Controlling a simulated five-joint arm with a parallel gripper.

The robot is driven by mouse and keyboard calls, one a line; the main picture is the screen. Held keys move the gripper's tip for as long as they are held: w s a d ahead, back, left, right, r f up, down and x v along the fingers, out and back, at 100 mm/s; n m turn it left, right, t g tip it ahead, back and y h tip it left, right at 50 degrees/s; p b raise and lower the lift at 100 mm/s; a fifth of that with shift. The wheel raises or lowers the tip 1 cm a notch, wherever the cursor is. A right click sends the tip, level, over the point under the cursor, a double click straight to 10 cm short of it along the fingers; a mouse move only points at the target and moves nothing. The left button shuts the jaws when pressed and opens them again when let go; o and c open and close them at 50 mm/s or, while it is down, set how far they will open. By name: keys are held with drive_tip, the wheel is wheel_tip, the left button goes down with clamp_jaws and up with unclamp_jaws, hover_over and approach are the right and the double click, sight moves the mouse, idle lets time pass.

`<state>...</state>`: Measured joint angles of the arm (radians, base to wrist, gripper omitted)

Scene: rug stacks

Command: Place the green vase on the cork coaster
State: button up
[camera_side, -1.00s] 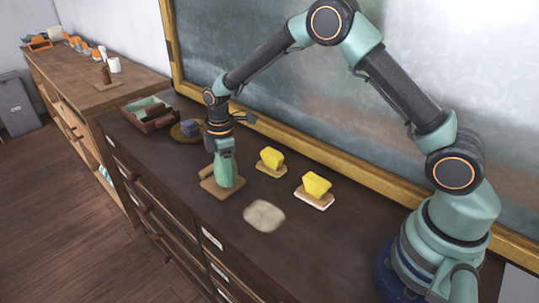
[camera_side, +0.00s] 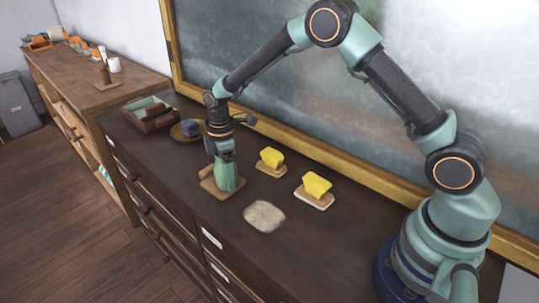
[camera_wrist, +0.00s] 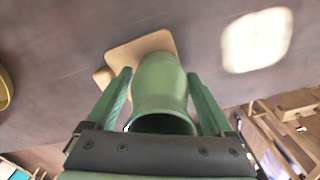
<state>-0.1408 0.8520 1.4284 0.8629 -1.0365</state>
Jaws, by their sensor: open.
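The green vase (camera_side: 228,179) stands upright on the tan, cork-coloured square coaster (camera_side: 208,184) near the middle of the dark cabinet top. The wrist view shows the vase (camera_wrist: 160,85) from above its wide mouth, with its far part over the coaster (camera_wrist: 122,55). My gripper (camera_side: 224,154) is at the upper part of the vase. In the wrist view my gripper (camera_wrist: 158,74) is open, with one finger on each side of the vase. The vase hides much of the coaster.
Two yellow sponge-like blocks (camera_side: 271,157) (camera_side: 317,184) on small boards stand to the right. A flat beige pad (camera_side: 264,216) lies in front. A round dish with a dark lump (camera_side: 190,128) and a box (camera_side: 148,113) are behind. A framed board (camera_side: 330,155) borders the cabinet's back.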

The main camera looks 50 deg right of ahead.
wheel_tip(320, 180, up, 12)
drive_tip(key=s+d+r+m+t, duration=0.35)
drive_tip(key=s+r+m, duration=0.25)
drive_tip(key=s+r, duration=0.3)
drive_tip(key=s+d+r+m+t, duration=0.1)
drive_tip(key=s+d+m+t, duration=0.1)
drive_tip(key=s+m, duration=0.5)
drive_tip(key=s+d, duration=0.1)
drive_tip(key=s, duration=0.3)
drive_tip(key=shift+s+d+r, duration=0.2)
drive_tip(key=shift+r, duration=0.1)
